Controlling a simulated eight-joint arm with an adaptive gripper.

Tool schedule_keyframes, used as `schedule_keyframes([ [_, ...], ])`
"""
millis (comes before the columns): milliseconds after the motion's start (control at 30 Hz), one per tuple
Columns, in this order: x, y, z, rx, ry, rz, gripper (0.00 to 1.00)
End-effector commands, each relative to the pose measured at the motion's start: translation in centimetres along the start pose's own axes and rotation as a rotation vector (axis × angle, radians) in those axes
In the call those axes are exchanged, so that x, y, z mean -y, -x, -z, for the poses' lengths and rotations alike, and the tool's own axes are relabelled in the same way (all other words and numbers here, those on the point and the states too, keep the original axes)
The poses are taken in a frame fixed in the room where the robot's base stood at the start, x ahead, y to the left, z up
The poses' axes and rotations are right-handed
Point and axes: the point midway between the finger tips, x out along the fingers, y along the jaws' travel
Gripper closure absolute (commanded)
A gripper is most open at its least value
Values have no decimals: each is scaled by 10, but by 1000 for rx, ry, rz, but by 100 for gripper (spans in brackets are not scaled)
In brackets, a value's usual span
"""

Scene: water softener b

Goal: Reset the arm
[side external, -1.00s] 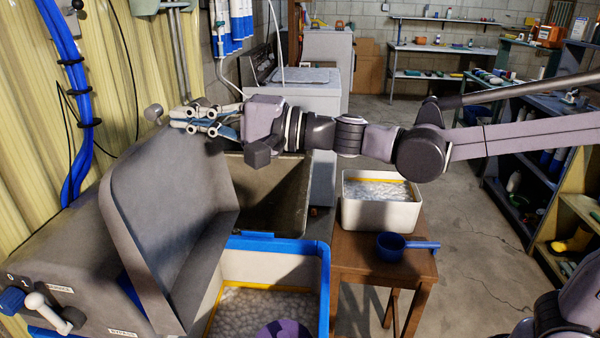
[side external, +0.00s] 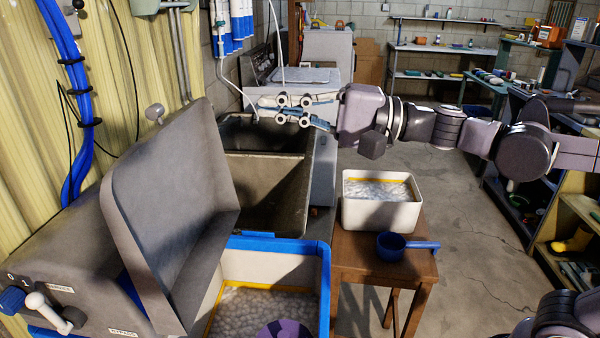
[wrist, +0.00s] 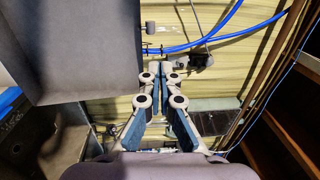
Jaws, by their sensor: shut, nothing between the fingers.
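My gripper (side external: 262,108) is shut and empty. In the side view it points left, in mid-air above the dark double sink, apart from everything around it. In the wrist view the fingertips of my gripper (wrist: 159,68) meet in front of the corrugated yellow wall. The grey softener lid (side external: 172,205) stands raised and tilted open at the left of the side view. It also shows at the upper left of the wrist view (wrist: 85,45).
A blue-rimmed bin (side external: 282,244) of white pellets sits in front of the lid. A white tub (side external: 380,216) of pellets and a blue scoop (side external: 391,247) stand on a wooden stool (side external: 372,272). The dark sink (side external: 268,190) lies below my gripper. The floor right of the stool is clear.

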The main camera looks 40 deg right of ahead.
Motion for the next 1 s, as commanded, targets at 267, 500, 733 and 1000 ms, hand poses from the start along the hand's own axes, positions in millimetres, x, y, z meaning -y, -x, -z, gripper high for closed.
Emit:
schedule_keyframes([
  [267,-8,13,-3,9,39,-34,100],
  [500,-75,36,-11,63,284,-269,100],
  [733,-152,80,-2,117,549,-573,100],
  [1000,-224,154,31,162,825,-957,100],
])
